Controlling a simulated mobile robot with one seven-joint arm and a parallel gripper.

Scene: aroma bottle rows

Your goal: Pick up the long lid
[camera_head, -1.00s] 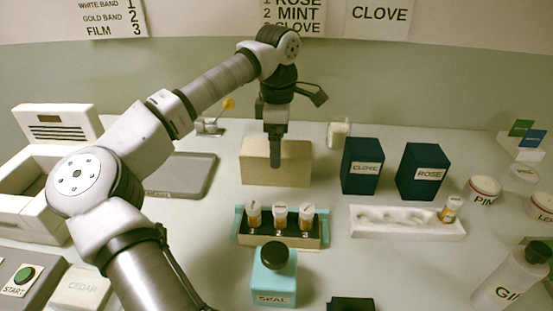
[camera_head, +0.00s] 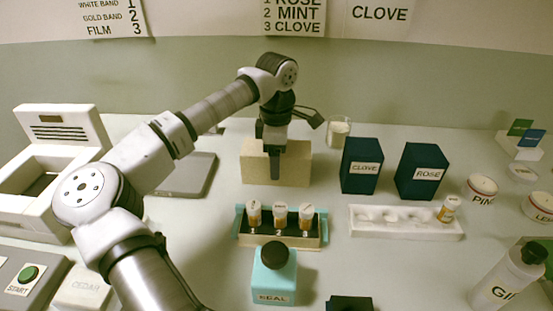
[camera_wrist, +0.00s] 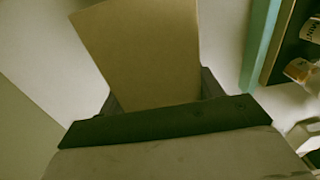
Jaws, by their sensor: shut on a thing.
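The long lid appears to be the plain tan box-shaped piece (camera_head: 300,165) standing on the table behind the bottle rack. It also fills the upper middle of the wrist view (camera_wrist: 145,50). My gripper (camera_head: 276,178) points straight down at the lid's middle. In the wrist view my gripper (camera_wrist: 158,95) has a finger on each side of the tan piece, shut on it. The lid looks upright and at table level; its underside is hidden.
A teal-ended rack (camera_head: 240,225) with three white-capped bottles stands in front of the lid. A teal SEAL bottle (camera_head: 273,280) is nearer. Dark CLOVE (camera_head: 361,165) and ROSE (camera_head: 420,170) boxes and a white tray (camera_head: 400,228) stand to the right.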

